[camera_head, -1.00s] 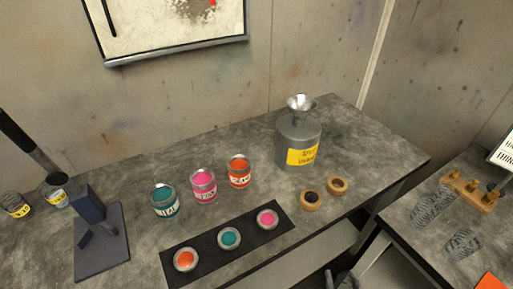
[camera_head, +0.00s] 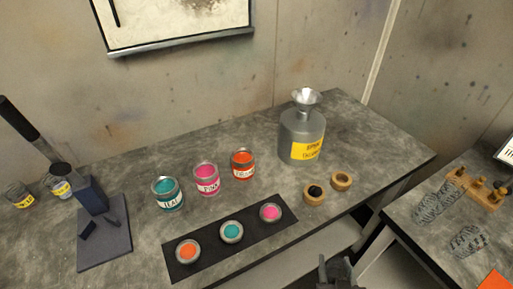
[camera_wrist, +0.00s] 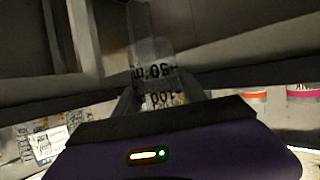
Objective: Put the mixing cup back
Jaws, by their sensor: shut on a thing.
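My gripper (camera_head: 337,272) shows at the bottom edge of the head view, in front of the bench. In the wrist view the mixing cup (camera_wrist: 153,62) is a clear, see-through cup with dark printed measuring marks, including 50 and 100. My gripper (camera_wrist: 160,102) is shut on it. The marks read upside down in that view. I cannot make out the cup in the head view. Whether it holds any liquid is unclear.
The grey bench (camera_head: 232,140) carries teal (camera_head: 168,195), pink (camera_head: 206,180) and orange (camera_head: 242,166) paint cans, a dark strip (camera_head: 205,249) with three small paint pots, two wooden rings (camera_head: 341,181), and a grey canister (camera_head: 300,138) with a funnel (camera_head: 306,98). A second bench (camera_head: 420,232) stands right.

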